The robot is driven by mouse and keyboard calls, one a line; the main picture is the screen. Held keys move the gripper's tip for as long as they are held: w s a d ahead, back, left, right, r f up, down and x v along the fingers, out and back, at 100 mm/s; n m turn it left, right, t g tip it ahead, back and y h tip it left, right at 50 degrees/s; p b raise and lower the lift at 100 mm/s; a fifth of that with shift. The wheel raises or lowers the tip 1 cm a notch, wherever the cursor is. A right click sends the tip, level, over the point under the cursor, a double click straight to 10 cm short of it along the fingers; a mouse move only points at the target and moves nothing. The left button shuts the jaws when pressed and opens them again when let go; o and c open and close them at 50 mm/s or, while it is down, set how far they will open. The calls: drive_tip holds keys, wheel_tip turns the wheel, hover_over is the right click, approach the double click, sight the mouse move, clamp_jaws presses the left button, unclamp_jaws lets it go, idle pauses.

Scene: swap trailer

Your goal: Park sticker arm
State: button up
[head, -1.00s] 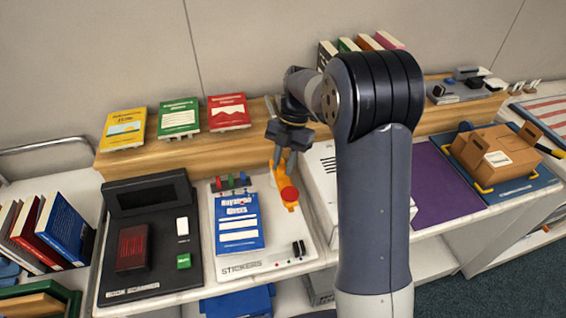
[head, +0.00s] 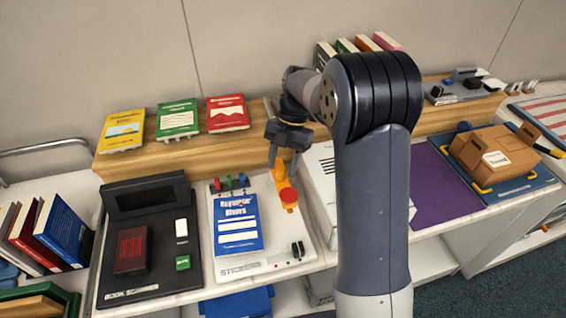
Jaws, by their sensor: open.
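The orange sticker arm (head: 282,182) with a red round end (head: 289,197) stands at the right side of the white sticker station (head: 276,256). Its red end points toward the front, beside a blue book (head: 237,226) lying on the station. My gripper (head: 284,166) hangs over the back of the orange arm with its jaws open, one finger to each side of the arm's upper part. Whether a finger touches it cannot be told. My arm hides part of the counter to the right.
A black book scanner (head: 149,262) stands left of the station. Yellow, green and red books (head: 227,113) stand on the wooden ledge (head: 180,152) behind. To the right are a purple mat (head: 440,185) and a cardboard box (head: 493,153) on a blue tray.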

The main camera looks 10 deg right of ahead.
drive_tip(key=v, duration=1)
drive_tip(key=shift+r, duration=0.3)
drive_tip(key=shift+f, duration=0.15)
drive_tip(key=x, duration=1)
drive_tip(key=shift+f, duration=0.3)
drive_tip(key=shift+r, duration=0.1)
